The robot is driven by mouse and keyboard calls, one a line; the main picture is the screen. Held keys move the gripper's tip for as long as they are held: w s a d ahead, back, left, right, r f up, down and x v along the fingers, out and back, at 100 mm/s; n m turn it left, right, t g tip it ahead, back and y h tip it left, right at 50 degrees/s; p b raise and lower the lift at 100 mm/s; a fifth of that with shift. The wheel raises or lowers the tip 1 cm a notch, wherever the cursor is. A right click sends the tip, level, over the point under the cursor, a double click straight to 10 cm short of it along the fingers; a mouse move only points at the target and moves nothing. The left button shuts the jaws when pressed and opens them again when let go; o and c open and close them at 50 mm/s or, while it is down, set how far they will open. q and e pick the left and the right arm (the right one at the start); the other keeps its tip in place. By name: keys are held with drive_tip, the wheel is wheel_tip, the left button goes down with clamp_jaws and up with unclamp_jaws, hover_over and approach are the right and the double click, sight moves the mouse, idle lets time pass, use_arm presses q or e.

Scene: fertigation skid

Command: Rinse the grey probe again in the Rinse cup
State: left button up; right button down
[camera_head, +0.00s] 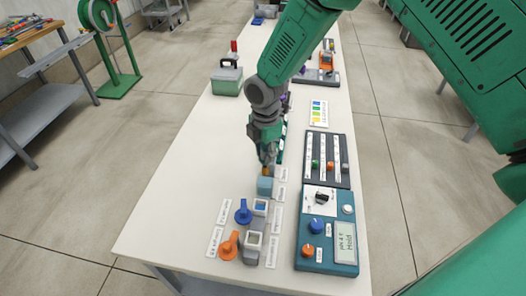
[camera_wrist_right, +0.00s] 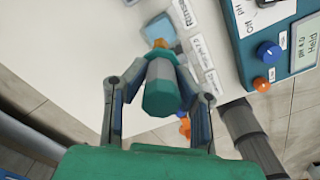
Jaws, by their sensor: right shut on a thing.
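My right gripper (camera_head: 267,150) is over the row of labelled items in the middle of the table. In the wrist view the right gripper (camera_wrist_right: 160,95) is shut on the grey probe (camera_wrist_right: 160,78), a faceted grey body with teal ends. An orange part shows beyond the probe's far end, at the cup. The pale blue-teal Rinse cup (camera_head: 265,186) stands just below the gripper in the head view; it also shows in the wrist view (camera_wrist_right: 157,26) beside a label reading Rinse. I cannot tell whether the probe tip is inside the cup. My left gripper is not in view.
A teal meter box (camera_head: 325,258) with knobs and a display reading Held stands right of the cup. A dark slider panel (camera_head: 325,160) is behind it. Blue (camera_head: 243,212) and orange (camera_head: 229,246) handles are in front. The table's left front (camera_head: 165,225) is clear.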

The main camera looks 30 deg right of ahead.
sight(266, 173)
drive_tip(key=shift+d+f+b, duration=0.3)
drive_tip(key=shift+f+b, duration=0.1)
drive_tip(key=shift+f, duration=0.2)
drive_tip(key=shift+d+f+b, duration=0.1)
drive_tip(key=shift+f+b, duration=0.5)
drive_tip(key=shift+f, duration=0.2)
drive_tip(key=shift+a+f+b, duration=0.25)
drive_tip(key=shift+f+b, duration=0.1)
drive_tip(key=shift+f, duration=0.2)
drive_tip(key=shift+a+f+b, duration=0.2)
drive_tip(key=shift+f+b, duration=0.1)
drive_tip(key=shift+f, duration=0.25)
drive_tip(key=shift+a+f+b, duration=0.15)
drive_tip(key=shift+f+b, duration=0.35)
drive_tip(key=shift+f, duration=0.3)
drive_tip(key=shift+d+f, duration=0.2)
drive_tip(key=shift+f, duration=0.35)
drive_tip(key=shift+d+f+b, duration=0.2)
drive_tip(key=shift+f+b, duration=0.05)
drive_tip(key=shift+b, duration=0.1)
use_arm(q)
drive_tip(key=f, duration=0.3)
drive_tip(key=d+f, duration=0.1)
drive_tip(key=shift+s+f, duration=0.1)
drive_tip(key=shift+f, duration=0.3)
use_arm(e)
drive_tip(key=shift+d, duration=0.1)
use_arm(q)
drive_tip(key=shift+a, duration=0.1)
